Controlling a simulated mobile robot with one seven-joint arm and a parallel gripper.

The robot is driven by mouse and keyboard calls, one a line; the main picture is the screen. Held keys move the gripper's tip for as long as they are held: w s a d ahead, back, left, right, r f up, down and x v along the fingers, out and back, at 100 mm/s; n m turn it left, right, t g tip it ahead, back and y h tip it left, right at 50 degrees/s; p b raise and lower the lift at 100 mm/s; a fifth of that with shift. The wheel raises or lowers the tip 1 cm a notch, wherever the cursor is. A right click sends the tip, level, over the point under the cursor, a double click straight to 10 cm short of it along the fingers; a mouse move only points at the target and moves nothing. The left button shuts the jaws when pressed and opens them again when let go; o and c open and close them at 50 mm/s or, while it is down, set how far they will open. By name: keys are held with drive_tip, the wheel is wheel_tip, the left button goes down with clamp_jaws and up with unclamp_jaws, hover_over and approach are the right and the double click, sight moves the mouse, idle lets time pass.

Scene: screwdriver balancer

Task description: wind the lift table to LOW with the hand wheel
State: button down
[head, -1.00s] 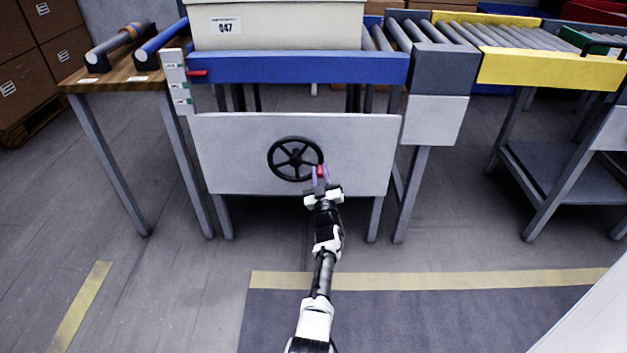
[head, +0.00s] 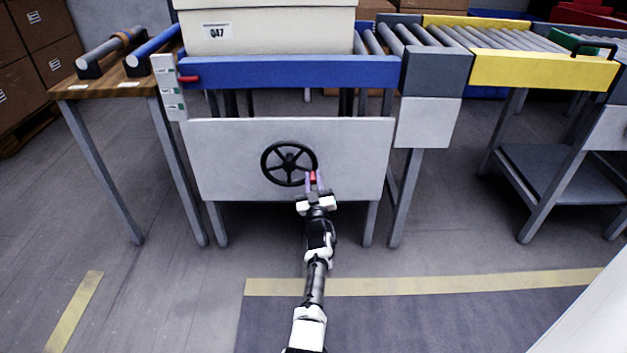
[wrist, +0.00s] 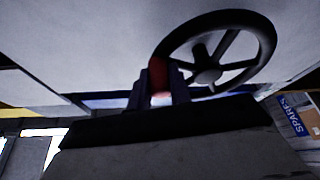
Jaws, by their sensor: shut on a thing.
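The black spoked hand wheel (head: 289,163) is on the pale front panel of the lift table (head: 290,72), which has a blue front edge. My gripper (head: 313,181) is shut on the wheel's red handle (head: 313,176), at the lower right of the rim. In the wrist view the wheel (wrist: 208,76) shows close up, with the red handle (wrist: 157,74) between my gripper's fingers (wrist: 158,92). A red pointer (head: 188,79) at the table's left end stands slightly below the top label of an upright scale (head: 169,98). The label text is too small to read.
A wooden bench (head: 110,88) with rollers is on the left. A yellow-edged roller conveyor (head: 540,72) is on the right. The floor in front is clear.

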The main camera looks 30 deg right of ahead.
drive_tip(key=c, duration=1.3)
unclamp_jaws()
wheel_tip(320, 180, up, 20)
drive_tip(key=p, duration=0.7)
drive_tip(key=shift+p, duration=0.3)
